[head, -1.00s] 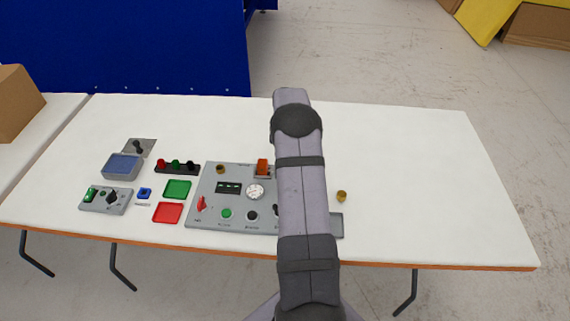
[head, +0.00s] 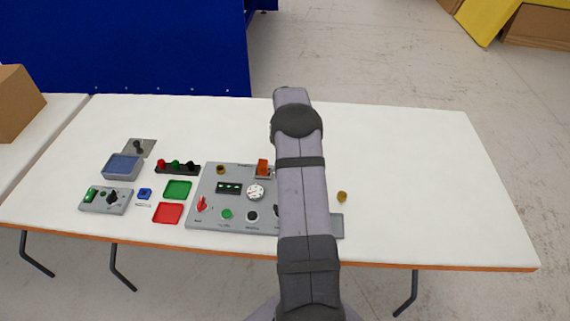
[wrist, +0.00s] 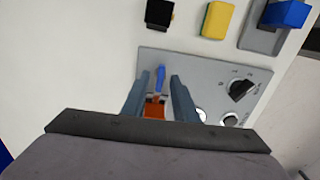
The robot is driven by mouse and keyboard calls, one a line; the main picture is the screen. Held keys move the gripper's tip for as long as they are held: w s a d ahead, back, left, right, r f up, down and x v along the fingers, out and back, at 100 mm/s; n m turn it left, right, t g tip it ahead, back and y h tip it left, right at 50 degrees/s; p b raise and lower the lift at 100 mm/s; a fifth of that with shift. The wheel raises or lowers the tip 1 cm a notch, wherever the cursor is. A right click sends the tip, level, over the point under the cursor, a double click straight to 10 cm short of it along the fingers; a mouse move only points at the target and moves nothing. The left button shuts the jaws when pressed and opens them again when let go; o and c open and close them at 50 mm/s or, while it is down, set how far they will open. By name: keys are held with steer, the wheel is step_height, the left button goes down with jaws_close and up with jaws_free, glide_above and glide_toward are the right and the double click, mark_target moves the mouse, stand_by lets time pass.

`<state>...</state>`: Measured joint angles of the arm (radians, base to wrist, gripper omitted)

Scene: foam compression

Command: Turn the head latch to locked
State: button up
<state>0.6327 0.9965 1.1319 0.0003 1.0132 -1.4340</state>
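A grey control panel (head: 236,200) lies on the table, and its right part is hidden behind my arm in the head view. In the wrist view the panel (wrist: 205,70) carries a blue lever (wrist: 160,76) and an orange block (wrist: 155,109). The orange block (head: 262,166) also shows at the panel's back edge in the head view. Which part is the head latch I cannot tell for certain. My gripper (wrist: 160,77) is open, with its fingers apart on either side of the blue lever and orange block. Contact cannot be told. My gripper is hidden in the head view.
A black knob (wrist: 241,90) and white round parts sit right of the fingers. Black, yellow (wrist: 217,20) and blue (wrist: 288,14) items lie beyond the panel. A red lever (head: 202,204) stands at the panel's left. The table's right side is mostly clear.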

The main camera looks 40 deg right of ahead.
steer(key=shift+r+b, duration=0.75)
steer(key=shift+r, duration=2.85)
steer(key=shift+a, duration=0.1)
steer(key=s+a+r+m+p, duration=0.1)
steer(key=s+a+r+m, duration=0.1)
steer(key=a, duration=0.7)
steer(key=s+a+r+m+p, duration=0.1)
steer(key=s+a+r+m, duration=0.15)
steer(key=a, duration=0.65)
steer(key=s+a+f+m, duration=0.1)
steer(key=s+a+m, duration=0.4)
steer(key=s+a, duration=1.1)
step_height(320, 180, down, 21)
steer(key=s+d+b, duration=0.1)
steer(key=d+b, duration=0.1)
steer(key=b, duration=1.7)
steer(key=shift+s+b, duration=0.2)
steer(key=shift+b, duration=0.2)
steer(key=shift+r, duration=0.1)
